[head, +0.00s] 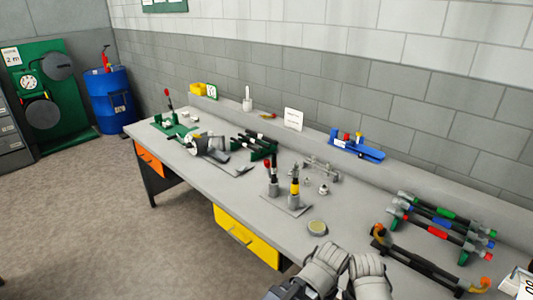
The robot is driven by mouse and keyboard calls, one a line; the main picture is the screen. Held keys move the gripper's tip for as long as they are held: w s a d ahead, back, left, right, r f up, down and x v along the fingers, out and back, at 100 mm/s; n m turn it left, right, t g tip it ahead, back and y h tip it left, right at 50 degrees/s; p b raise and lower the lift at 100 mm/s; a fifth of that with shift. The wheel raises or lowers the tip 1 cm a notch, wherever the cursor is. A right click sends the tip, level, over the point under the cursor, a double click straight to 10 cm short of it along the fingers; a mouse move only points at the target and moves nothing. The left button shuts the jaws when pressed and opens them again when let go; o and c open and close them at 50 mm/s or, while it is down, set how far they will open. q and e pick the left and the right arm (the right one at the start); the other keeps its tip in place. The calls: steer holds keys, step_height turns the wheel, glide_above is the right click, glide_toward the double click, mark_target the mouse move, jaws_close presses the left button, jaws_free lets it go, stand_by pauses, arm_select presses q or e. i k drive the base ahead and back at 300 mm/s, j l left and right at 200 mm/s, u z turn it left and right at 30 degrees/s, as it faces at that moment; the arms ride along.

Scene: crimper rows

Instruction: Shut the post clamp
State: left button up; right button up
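A green-based fixture with an upright red-tipped lever (170,113) stands at the far left end of the workbench. It looks like a clamp, but I cannot tell for certain that it is the post clamp. Two grey rounded parts of mine show at the bottom edge, apparently my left gripper (325,265) and my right gripper (370,272), close together near the bench's front edge. Their fingertips are not clear. Nothing is seen held, and both are far from the green fixture.
The workbench (200,172) is crowded. A grey-white device (212,144) lies at left of middle, beside dark green racks (255,147). A blue fixture (357,148) sits at the back. Colour-gripped tools (435,222) fill the right.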

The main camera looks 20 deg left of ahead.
mark_target(266, 162)
steer(key=j+z, duration=0.1)
steer(key=j, duration=2.65)
steer(key=i, duration=0.05)
